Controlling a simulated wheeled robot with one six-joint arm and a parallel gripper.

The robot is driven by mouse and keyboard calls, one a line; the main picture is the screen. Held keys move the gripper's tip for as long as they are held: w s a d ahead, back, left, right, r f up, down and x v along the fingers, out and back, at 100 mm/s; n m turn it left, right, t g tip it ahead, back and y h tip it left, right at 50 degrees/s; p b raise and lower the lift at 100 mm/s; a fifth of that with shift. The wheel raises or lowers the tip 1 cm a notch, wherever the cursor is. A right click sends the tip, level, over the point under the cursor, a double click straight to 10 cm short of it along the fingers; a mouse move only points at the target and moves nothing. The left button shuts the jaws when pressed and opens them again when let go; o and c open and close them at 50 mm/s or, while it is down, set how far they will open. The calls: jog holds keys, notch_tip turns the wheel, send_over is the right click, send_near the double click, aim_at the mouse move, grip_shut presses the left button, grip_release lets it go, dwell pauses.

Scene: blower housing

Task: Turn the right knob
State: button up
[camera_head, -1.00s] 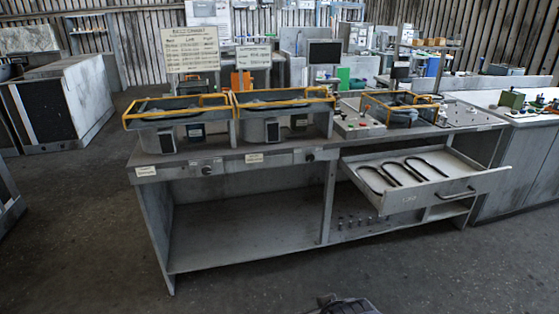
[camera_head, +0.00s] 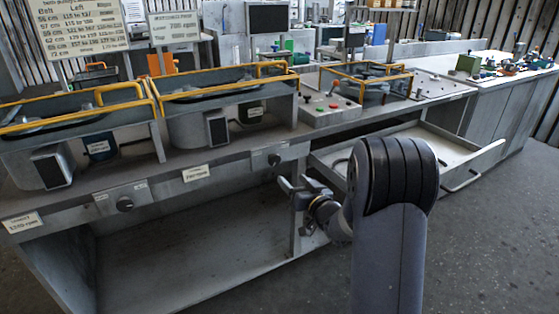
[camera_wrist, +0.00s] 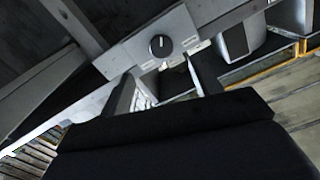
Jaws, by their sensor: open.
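The right knob (camera_head: 273,159) is a small dark round knob on the grey front panel (camera_head: 230,170) of the bench. In the wrist view the knob (camera_wrist: 160,46) is black with a white pointer mark, on a light plate. My gripper (camera_head: 288,187) is just below and in front of it in the head view. In the wrist view my gripper (camera_wrist: 160,68) is open, its two fingers apart with the knob seen beyond and between them. The fingers appear clear of the knob. The left knob (camera_head: 125,204) is farther left on the same panel.
An open drawer (camera_head: 465,165) juts out right of the knob, partly hidden behind my arm. Yellow-framed blower housings (camera_head: 225,90) stand on the bench top. A panel with red and green buttons (camera_head: 330,110) sits right of them. Below the panel is an open shelf space.

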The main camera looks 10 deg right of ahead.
aim_at(275, 163)
jog(key=x, duration=1)
jog(key=shift+w+a, duration=0.1)
jog(key=shift+w, duration=0.3)
jog(key=c, duration=1)
jog(key=shift+o, duration=0.2)
jog(key=shift+f+n+b, duration=0.1)
jog(key=shift+n+b, duration=0.2)
jog(key=shift+b, duration=0.05)
